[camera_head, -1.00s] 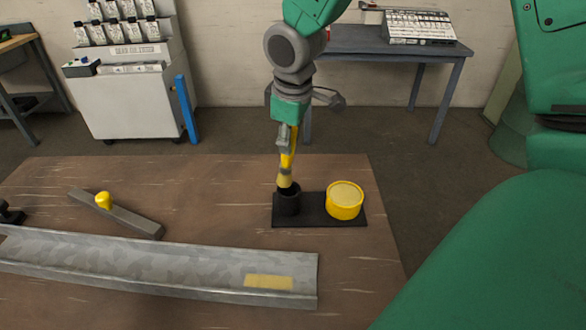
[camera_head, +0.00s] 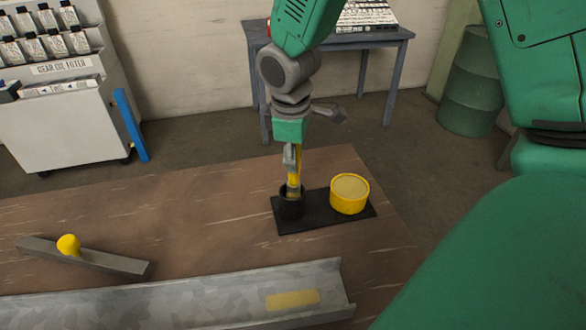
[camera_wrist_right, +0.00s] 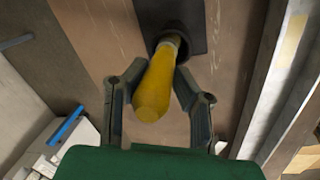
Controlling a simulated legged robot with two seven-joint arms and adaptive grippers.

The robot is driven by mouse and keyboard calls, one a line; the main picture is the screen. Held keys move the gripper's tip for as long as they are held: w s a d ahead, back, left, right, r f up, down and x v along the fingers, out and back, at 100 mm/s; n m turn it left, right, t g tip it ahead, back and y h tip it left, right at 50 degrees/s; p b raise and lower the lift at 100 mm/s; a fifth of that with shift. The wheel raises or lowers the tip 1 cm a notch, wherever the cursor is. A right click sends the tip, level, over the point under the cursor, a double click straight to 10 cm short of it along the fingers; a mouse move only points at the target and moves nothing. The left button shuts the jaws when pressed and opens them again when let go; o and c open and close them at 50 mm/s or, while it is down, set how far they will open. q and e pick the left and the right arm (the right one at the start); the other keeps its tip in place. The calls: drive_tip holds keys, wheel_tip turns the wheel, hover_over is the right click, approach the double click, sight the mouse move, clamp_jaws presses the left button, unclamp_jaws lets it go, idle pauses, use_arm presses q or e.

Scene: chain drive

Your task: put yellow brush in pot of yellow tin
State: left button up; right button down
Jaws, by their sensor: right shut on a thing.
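The yellow brush (camera_head: 294,178) is upright, its lower end inside the black pot (camera_head: 291,207). The pot stands on the left part of a black base plate (camera_head: 318,221), beside the round yellow tin (camera_head: 349,194). My right gripper (camera_head: 293,160) is above the pot, shut on the brush handle. In the right wrist view the brush's yellow handle (camera_wrist_right: 155,85) lies between the fingers of the right gripper (camera_wrist_right: 160,92), with the dark pot (camera_wrist_right: 178,40) at its far end. The bristles are hidden in the pot. My left gripper is not in view.
A metal channel (camera_head: 180,310) with a yellow patch runs along the front of the brown table (camera_head: 130,215). A grey bar with a yellow knob (camera_head: 69,245) lies at the left. Table space left of the pot is clear.

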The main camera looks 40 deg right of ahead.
sight(292, 185)
drive_tip(key=a+f, duration=0.2)
drive_tip(key=shift+s+f, duration=0.15)
drive_tip(key=shift+f, duration=0.2)
drive_tip(key=shift+a, duration=0.35)
drive_tip(key=c, duration=1.4)
unclamp_jaws()
drive_tip(key=shift+d, duration=0.1)
drive_tip(key=shift+o, duration=0.5)
drive_tip(key=shift+d+f, duration=0.2)
drive_tip(key=shift+d, duration=0.7)
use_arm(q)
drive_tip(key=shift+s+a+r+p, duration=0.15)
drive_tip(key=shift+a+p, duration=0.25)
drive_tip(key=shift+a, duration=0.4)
use_arm(e)
drive_tip(key=a+r, duration=0.3)
drive_tip(key=r, duration=0.9)
drive_tip(key=shift+s, duration=0.35)
